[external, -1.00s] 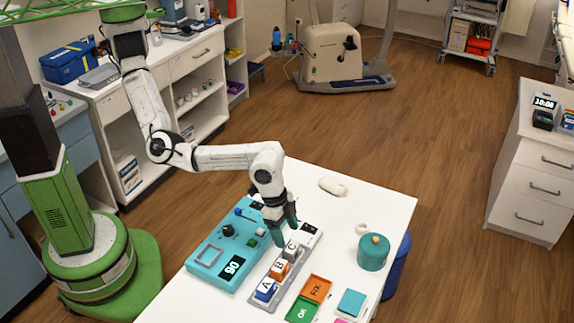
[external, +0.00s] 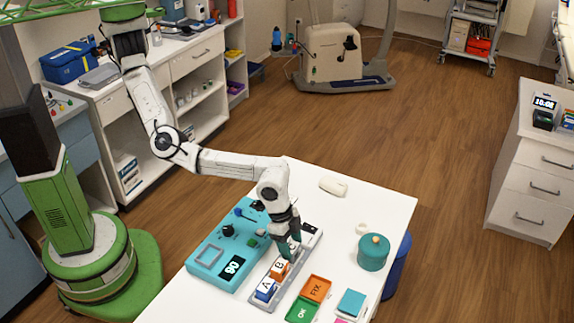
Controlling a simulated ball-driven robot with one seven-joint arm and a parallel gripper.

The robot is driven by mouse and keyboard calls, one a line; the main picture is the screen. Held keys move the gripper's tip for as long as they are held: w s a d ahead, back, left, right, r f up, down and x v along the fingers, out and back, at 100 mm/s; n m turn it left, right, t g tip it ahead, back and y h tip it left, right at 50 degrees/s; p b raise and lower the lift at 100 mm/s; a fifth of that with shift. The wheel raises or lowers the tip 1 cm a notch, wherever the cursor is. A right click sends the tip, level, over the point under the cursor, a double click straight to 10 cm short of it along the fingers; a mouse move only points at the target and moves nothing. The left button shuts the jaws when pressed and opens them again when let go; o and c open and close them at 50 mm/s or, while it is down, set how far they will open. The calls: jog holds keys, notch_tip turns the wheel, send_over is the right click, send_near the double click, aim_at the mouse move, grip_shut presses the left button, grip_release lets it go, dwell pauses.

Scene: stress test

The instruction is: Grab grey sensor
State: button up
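A grey tray (external: 257,301) on the white table holds a blue block marked A (external: 266,289) and an orange block marked B (external: 279,269). My gripper (external: 290,249) points down over the tray, just behind the B block. It covers the place where a grey block marked C showed earlier, likely the grey sensor. That block is now hidden behind the fingers. I cannot tell whether the fingers are open or shut around it.
A teal device (external: 210,271) with a display lies left of the tray. An orange FIX tray (external: 316,289) and a green OK tray (external: 302,310) lie to its right. A teal jar (external: 373,253) stands farther right. The far end of the table is mostly clear.

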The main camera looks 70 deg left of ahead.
jog(key=c, duration=0.5)
jog(key=shift+r, duration=0.1)
